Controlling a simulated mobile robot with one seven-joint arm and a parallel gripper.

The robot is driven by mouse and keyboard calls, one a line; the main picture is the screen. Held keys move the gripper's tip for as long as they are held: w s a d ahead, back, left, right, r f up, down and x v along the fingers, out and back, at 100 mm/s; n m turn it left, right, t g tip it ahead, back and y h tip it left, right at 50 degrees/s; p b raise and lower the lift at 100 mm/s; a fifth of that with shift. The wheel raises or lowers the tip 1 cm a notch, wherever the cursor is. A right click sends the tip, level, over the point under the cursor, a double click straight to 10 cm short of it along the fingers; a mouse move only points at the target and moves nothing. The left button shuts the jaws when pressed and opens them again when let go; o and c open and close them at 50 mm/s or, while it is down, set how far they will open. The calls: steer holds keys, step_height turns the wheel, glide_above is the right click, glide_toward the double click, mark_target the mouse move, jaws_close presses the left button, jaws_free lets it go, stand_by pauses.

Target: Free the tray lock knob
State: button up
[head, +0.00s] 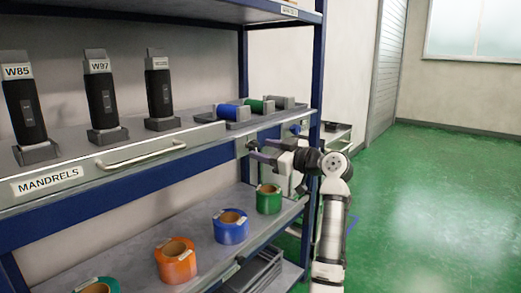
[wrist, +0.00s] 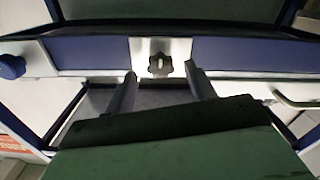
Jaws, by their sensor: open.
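A dark lobed knob (wrist: 160,65) with a pale bar across its middle sits on a silver plate (wrist: 146,48) on the shelf's front edge in the wrist view. It is probably the tray lock knob. My gripper (wrist: 160,78) is open, its two fingers apart to the left and right of the knob and slightly below it. I cannot tell whether they touch the plate. In the head view my gripper (head: 263,151) is at the front edge of the middle shelf, near its right end. The tray front (head: 150,156) has a long handle and a MANDRELS label.
A blue knob (wrist: 12,66) is to the left in the wrist view. Several black mandrels (head: 105,100) stand on the tray. Coloured rolls (head: 230,226) stand on the lower shelf beneath. A blue rack post (head: 315,70) is close to my arm. The green floor at right is open.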

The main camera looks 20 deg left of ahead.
steer(key=v, duration=1.1)
steer(key=shift+d, duration=0.3)
steer(key=shift+s, duration=0.1)
